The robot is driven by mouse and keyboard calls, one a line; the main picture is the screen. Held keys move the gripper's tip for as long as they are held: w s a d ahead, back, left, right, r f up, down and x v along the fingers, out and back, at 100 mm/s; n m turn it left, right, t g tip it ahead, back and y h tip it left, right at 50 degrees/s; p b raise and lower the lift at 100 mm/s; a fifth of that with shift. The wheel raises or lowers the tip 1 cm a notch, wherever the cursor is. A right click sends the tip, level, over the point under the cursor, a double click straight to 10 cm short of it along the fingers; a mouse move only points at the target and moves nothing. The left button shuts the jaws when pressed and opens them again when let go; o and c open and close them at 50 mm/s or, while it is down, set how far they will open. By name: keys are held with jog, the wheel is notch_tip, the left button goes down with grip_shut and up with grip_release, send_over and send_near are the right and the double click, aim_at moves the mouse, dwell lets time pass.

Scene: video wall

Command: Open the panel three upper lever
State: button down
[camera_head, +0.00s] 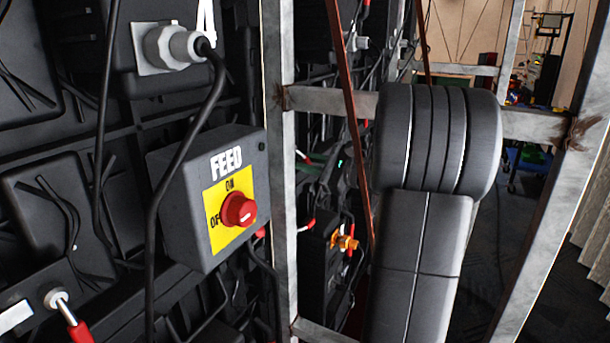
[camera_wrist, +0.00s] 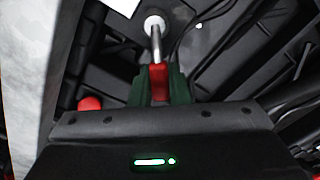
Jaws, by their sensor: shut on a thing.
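In the wrist view, a lever (camera_wrist: 155,43) with a metal shaft and red grip rises to a pale round mount on a dark panel. My gripper (camera_wrist: 159,88) has its dark green fingers closed on the two sides of the red grip. In the head view, my gripper (camera_head: 314,166) shows small beyond the metal post, with a red tip at its fingers; most of the lever is hidden there. Another red-tipped lever (camera_head: 306,227) sits below it. I see no label naming the panel.
A grey FEED box (camera_head: 178,217) with a red knob (camera_head: 238,210) is at the near left. Another red-gripped lever (camera_head: 76,328) is at lower left. A metal post (camera_head: 280,200) stands close by my gripper. Black cables hang in front of the panels.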

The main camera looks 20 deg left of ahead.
jog(key=n, duration=0.1)
jog(key=n+b, duration=0.1)
jog(key=w+n, duration=0.1)
jog(key=shift+r+b, duration=0.25)
jog(key=shift+b, duration=0.15)
jog(key=n+b, duration=0.1)
jog(key=r+n+b, duration=0.1)
jog(key=shift+w+d+n, duration=0.1)
jog(key=shift+w+n, duration=0.15)
jog(key=shift+n, duration=0.05)
jog(key=shift+w+r+n+b, duration=0.1)
jog(key=shift+r+n+b, duration=0.15)
jog(key=shift+n+b, duration=0.25)
jog(key=shift+w+r+n+b, duration=0.1)
jog(key=shift+r+n+b, duration=0.15)
jog(key=shift+n, duration=0.45)
jog(key=shift+r+n+b, duration=0.6)
jog(key=shift+n+b, duration=0.1)
jog(key=shift+n, duration=0.5)
jog(key=shift+r, duration=0.1)
jog(key=c, duration=1.4)
grip_release()
jog(key=shift+d, duration=0.1)
